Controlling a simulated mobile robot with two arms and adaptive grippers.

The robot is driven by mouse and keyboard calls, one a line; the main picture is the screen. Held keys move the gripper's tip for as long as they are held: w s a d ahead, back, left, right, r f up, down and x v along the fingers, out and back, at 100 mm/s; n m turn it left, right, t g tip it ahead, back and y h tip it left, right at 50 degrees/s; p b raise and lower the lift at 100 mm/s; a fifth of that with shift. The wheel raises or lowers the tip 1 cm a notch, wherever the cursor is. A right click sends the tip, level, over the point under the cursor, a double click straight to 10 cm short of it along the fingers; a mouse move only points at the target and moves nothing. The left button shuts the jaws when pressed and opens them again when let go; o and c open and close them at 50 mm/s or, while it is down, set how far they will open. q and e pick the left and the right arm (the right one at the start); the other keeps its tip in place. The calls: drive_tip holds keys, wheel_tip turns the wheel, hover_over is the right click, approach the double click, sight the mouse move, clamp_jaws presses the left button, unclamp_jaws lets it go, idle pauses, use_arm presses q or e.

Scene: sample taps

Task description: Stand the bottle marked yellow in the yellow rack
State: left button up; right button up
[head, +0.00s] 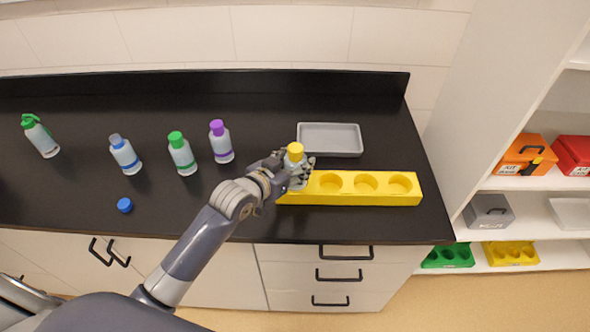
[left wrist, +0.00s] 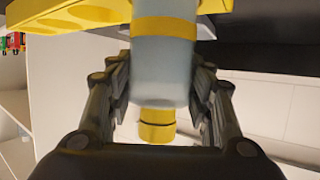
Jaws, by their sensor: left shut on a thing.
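The bottle marked yellow (head: 297,178) has a yellow cap and a pale body. It stands about upright at the left end of the yellow rack (head: 345,197) on the counter. My left gripper (head: 300,172) is shut on it. In the left wrist view the bottle (left wrist: 163,75), with its yellow band and cap, sits between the fingers (left wrist: 160,100). The rack (left wrist: 65,15) shows behind its lower end. Whether its base is inside a well or above it is hidden. Several round wells to its right are empty. My right gripper is not in view.
A grey tray (head: 330,140) lies behind the rack. A second yellow rack (head: 511,254) is on the right shelf.

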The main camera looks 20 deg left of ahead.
use_arm(q)
wheel_tip(320, 180, down, 2)
drive_tip(key=shift+f, duration=0.45)
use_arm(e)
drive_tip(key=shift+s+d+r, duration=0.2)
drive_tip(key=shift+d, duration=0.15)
use_arm(q)
drive_tip(key=shift+f, duration=0.15)
drive_tip(key=o, duration=1.2)
drive_tip(key=shift+o, duration=0.2)
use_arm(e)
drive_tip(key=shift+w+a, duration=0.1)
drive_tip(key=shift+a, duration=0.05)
